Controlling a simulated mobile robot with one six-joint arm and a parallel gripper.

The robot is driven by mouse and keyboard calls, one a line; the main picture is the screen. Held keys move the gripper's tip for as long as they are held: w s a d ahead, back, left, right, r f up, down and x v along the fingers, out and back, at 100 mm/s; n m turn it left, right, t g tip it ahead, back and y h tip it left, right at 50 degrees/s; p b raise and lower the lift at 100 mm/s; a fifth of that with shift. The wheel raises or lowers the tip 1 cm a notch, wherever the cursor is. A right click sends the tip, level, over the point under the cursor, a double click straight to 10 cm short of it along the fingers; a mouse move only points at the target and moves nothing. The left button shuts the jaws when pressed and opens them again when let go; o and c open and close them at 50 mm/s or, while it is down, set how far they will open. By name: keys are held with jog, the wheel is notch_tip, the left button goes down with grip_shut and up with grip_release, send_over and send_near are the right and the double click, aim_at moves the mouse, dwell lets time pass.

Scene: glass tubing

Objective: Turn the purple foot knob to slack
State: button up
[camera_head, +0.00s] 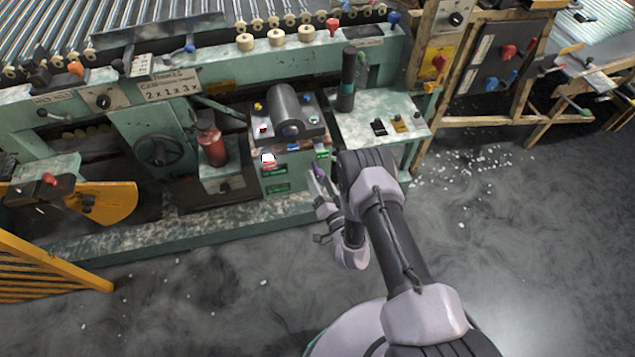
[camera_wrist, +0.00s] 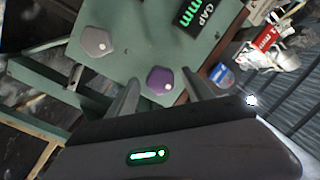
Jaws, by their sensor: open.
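The purple foot knob (camera_wrist: 160,79) sits on a green panel (camera_wrist: 135,45) in the wrist view. It has a faceted shape with a small pale dot near its lower right. In the head view a bit of the purple knob (camera_head: 319,172) shows beside my gripper (camera_head: 313,181), at the right side of the green machine front. My gripper (camera_wrist: 158,90) is open in the wrist view. Its two fingers stand apart on either side of the purple knob. I cannot tell whether either finger touches it.
A grey knob (camera_wrist: 97,42) is on the same panel, left of the purple one. A dark label with green digits (camera_wrist: 200,14) is above. In the head view, a red bottle (camera_head: 212,144) stands left of the green box. The floor in front (camera_head: 200,300) is mostly clear.

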jog(key=shift+x, duration=1.1)
grip_shut()
